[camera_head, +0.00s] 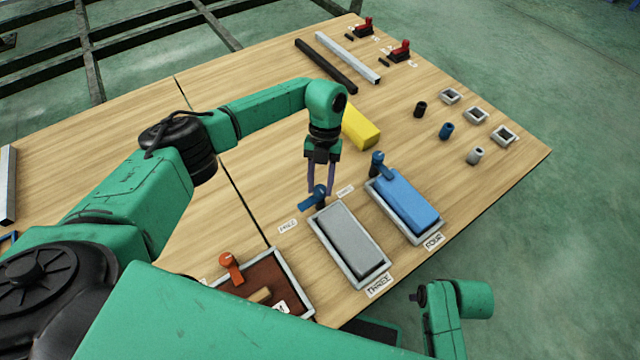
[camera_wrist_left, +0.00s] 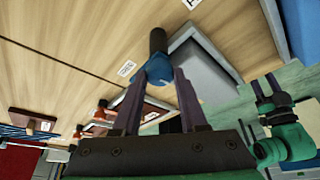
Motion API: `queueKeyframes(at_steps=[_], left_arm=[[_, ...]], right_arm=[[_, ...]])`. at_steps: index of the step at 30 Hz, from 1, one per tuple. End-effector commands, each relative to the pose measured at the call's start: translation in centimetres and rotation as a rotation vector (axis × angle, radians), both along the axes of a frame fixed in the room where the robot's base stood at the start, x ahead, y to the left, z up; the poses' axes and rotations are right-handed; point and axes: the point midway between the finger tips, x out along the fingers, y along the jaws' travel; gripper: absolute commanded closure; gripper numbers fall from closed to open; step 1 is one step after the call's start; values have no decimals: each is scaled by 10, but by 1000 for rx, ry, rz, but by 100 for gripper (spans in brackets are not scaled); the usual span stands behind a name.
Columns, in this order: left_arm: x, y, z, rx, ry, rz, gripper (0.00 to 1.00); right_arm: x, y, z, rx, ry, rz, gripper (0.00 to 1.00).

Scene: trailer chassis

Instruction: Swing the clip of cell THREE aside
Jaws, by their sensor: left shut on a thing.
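Cell THREE is a grey tray (camera_head: 375,281) holding a grey block (camera_head: 348,240), which also shows in the left wrist view (camera_wrist_left: 200,72). Its blue clip (camera_head: 309,202) sits on a dark post at the tray's far left corner. The clip points left, away from the block, and does not lie over it. My left gripper (camera_head: 319,190) is shut on the blue clip, which shows between its fingertips in the left wrist view (camera_wrist_left: 157,70). My right gripper (camera_wrist_left: 265,88) appears small in the left wrist view, its fingers apart and nothing seen between them.
Cell FOUR with a blue block (camera_head: 405,202) and its own blue clip (camera_head: 378,162) stands right of cell THREE. A brown cell with an orange clip (camera_head: 231,266) is at the left. A yellow block (camera_head: 361,128) lies behind my gripper. Small cylinders and square sockets stand farther right.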

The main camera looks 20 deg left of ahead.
Motion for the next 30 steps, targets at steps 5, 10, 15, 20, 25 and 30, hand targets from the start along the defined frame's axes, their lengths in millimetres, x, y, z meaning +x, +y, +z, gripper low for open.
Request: queueKeyframes(at_steps=[5,10,15,20,25,30], left_arm=[[1,0,0,2,-3,-33,100],[1,0,0,1,-3,-42,100],[1,0,0,1,-3,-42,100],[0,0,0,2,-2,-41,31],[0,0,0,1,-2,-40,28],[1,0,1,1,-2,-40,28]], right_arm=[[0,1,3,2,0,1,50],[0,1,5,2,-2,1,50],[1,1,5,2,-2,1,50],[1,1,5,2,-2,1,50],[1,1,5,2,-2,1,50],[1,1,5,3,-2,1,50]])
